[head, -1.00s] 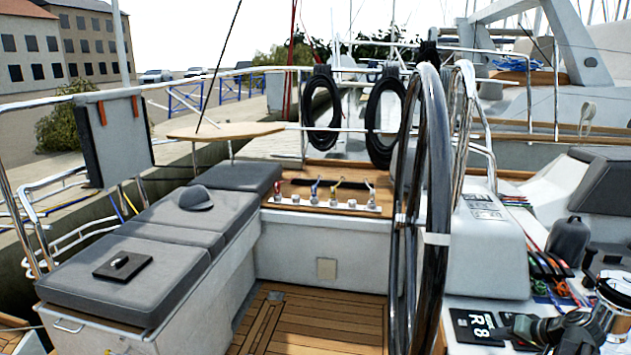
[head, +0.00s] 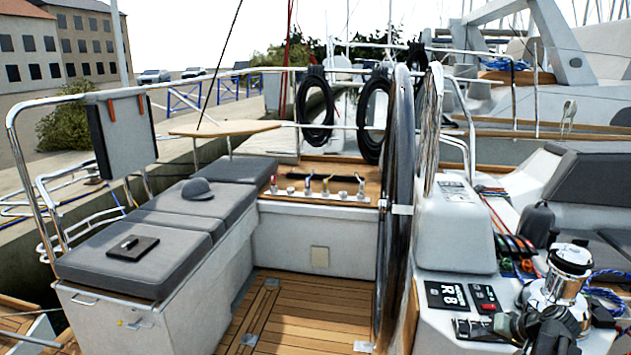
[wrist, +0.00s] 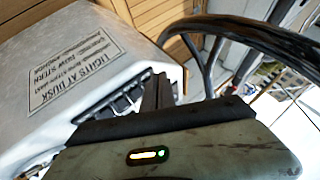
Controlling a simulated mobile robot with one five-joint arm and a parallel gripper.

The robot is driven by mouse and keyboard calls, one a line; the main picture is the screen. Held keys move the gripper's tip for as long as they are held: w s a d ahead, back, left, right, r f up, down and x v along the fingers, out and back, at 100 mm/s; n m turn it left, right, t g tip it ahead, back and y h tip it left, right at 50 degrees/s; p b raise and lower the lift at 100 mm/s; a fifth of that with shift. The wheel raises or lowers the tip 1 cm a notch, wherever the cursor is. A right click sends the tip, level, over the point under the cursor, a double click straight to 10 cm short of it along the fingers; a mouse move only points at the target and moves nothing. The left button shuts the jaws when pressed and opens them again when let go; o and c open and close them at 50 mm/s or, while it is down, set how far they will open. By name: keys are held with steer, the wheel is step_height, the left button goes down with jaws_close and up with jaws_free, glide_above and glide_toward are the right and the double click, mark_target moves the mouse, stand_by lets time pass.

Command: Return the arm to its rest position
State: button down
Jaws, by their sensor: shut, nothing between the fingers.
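My gripper (wrist: 158,92) shows in the wrist view, its dark fingers together and empty. It points past the edge of a white console (wrist: 85,75) with a printed label starting "LIGHTS AT DUSK". Its body, with a lit green and yellow indicator, fills the bottom of that view. In the head view, dark jointed parts lie at the bottom right, in front of the chrome winch (head: 560,285); I cannot tell whether they are my arm.
The steering wheel (head: 397,200) stands beside the white console, and its dark rim also shows in the wrist view (wrist: 250,35). Grey bench cushions (head: 125,265) carry a cap (head: 197,189) and a dark notebook (head: 133,248). The teak floor (head: 290,310) between is clear.

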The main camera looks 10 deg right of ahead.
steer(key=w+a+n+g+p, duration=0.1)
steer(key=w+a+g+p, duration=0.1)
steer(key=a, duration=0.8)
steer(key=w+a+n+g+p, duration=0.2)
steer(key=w+a, duration=0.1)
steer(key=a, duration=0.7)
steer(key=s+a+r+n+g+h+p, duration=0.1)
steer(key=s+a+g+p, duration=0.1)
steer(key=a, duration=0.9)
steer(key=s+a+r+n+g+h+p, duration=0.1)
steer(key=a+r+g+p, duration=0.1)
steer(key=a, duration=0.9)
steer(key=shift+s+a+r+n+h+p, duration=0.15)
steer(key=shift+s+r+n+h+p, duration=0.2)
steer(key=shift+p, duration=0.35)
